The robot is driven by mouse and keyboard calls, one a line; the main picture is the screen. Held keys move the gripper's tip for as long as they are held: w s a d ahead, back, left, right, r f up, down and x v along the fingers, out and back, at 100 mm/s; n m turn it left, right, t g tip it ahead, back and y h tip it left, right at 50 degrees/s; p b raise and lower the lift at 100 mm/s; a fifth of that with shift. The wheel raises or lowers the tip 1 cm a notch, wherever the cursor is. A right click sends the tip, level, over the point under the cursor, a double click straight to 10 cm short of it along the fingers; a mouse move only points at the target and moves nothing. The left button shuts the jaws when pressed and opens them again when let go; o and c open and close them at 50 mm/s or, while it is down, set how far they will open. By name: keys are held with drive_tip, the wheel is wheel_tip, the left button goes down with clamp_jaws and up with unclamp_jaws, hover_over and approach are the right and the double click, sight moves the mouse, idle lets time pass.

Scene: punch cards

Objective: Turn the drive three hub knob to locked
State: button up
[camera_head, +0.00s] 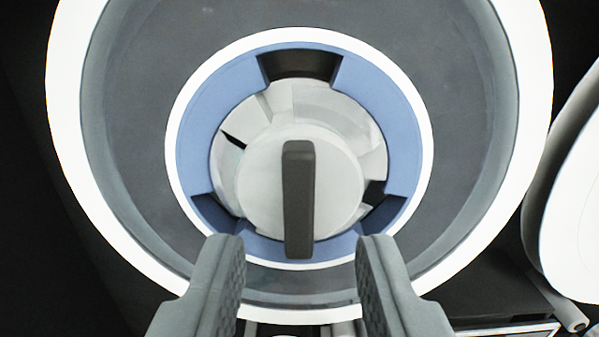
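The hub knob is a light grey round hub (258,183) with a dark grey upright bar handle (299,200) across its middle. The handle stands vertical in the picture. A blue ring (204,128) with dark notches and a white rim surrounds the hub. My gripper (303,245) is open, with one finger at the lower left and one at the lower right of the handle. No drive number or locked label is legible.
A large grey reel (440,90) with a broad white outer rim (531,100) surrounds the hub. Another white rounded shape (575,200) is at the right edge. A dark surface with a small pale cylinder (570,315) is at the lower right. The left side is dark.

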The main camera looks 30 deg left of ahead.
sight(299, 215)
drive_tip(key=shift+x, duration=1.5)
drive_tip(key=shift+c, duration=0.4)
clamp_jaws()
